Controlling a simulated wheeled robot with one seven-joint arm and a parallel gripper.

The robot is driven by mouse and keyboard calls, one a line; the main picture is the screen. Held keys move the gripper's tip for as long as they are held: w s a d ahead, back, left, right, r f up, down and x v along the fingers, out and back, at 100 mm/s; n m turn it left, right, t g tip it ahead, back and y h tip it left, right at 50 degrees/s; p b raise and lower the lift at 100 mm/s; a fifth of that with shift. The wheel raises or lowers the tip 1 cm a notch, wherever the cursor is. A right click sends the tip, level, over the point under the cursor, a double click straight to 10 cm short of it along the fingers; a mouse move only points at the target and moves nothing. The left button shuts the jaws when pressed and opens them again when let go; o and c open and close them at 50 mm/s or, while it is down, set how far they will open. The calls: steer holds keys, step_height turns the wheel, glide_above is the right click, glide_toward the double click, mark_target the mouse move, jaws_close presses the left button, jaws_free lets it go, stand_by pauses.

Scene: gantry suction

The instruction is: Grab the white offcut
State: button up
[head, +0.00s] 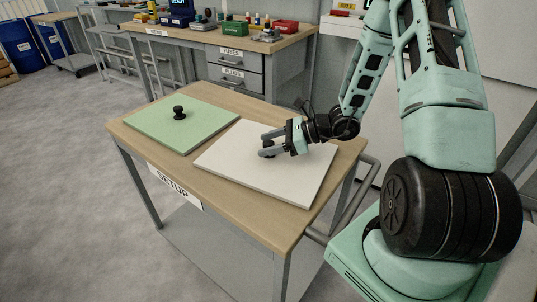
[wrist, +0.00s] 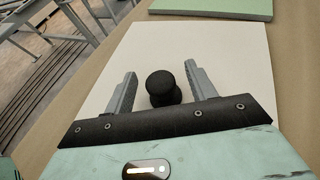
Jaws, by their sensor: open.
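The white offcut (head: 240,164) is a flat white panel lying on the wooden table marked SETUP (head: 222,212). It also fills much of the wrist view (wrist: 215,46). A black knob (wrist: 161,88) stands on the panel; in the head view it is mostly hidden by my gripper. My gripper (head: 265,145) is low over the panel, with its two grey fingers apart. In the wrist view the knob is between the fingers of my gripper (wrist: 157,85), with a gap on each side.
A green panel (head: 205,122) with its own black knob (head: 179,113) lies on the same table, left of the white one. Behind stands a workbench (head: 205,38) with drawers, a green box (head: 235,28) and other items.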

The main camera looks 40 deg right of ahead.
steer(key=shift+x, duration=1.05)
jaws_close()
steer(key=shift+r, duration=0.15)
